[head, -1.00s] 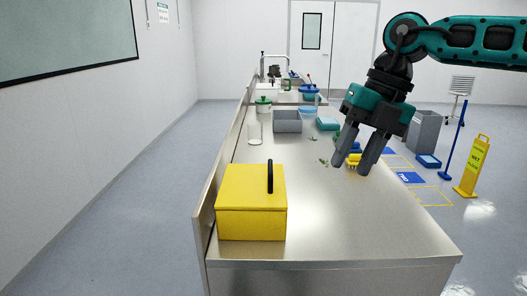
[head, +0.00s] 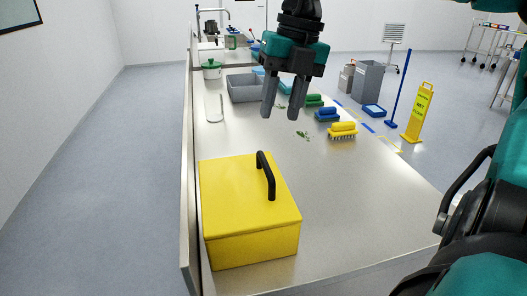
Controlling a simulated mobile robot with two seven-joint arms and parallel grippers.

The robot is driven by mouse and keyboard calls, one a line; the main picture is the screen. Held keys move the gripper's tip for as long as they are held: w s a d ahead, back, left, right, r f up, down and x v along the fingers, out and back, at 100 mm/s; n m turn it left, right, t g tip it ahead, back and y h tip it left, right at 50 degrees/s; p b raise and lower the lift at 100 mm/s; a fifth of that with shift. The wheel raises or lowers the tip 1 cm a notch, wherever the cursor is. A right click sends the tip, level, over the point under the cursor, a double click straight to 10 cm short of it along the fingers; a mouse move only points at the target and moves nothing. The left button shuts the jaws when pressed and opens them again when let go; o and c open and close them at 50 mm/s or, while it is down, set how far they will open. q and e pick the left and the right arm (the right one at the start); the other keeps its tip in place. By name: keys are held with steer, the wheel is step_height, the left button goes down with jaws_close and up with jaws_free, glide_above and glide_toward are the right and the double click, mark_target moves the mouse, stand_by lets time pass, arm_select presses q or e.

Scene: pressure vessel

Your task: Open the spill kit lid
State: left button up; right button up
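The spill kit is a yellow box (head: 250,246) at the near left end of the steel counter. Its yellow lid (head: 228,194) is closed and carries a black arched handle (head: 267,176) toward its right side. My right gripper (head: 283,112) hangs over the counter, beyond the box, pointing down. Its two dark fingers are apart with nothing between them. The handle is clear of the fingers. My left gripper is not in view.
On the steel counter (head: 345,200) stand yellow (head: 342,130), blue (head: 327,114) and green (head: 313,100) brushes, a grey bin (head: 246,88) and a white cylinder (head: 214,107). Green scraps (head: 302,135) lie mid-counter. A yellow wet-floor sign (head: 418,112) stands on the floor at right.

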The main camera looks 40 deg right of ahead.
mark_target(267, 165)
steer(key=f, duration=0.3)
steer(key=a+f, duration=0.1)
steer(key=f, duration=0.3)
steer(key=w+f, duration=0.1)
steer(key=f, duration=0.2)
steer(key=shift+a+f, duration=0.2)
steer(key=shift+a, duration=0.2)
steer(key=shift+c, duration=0.5)
jaws_close()
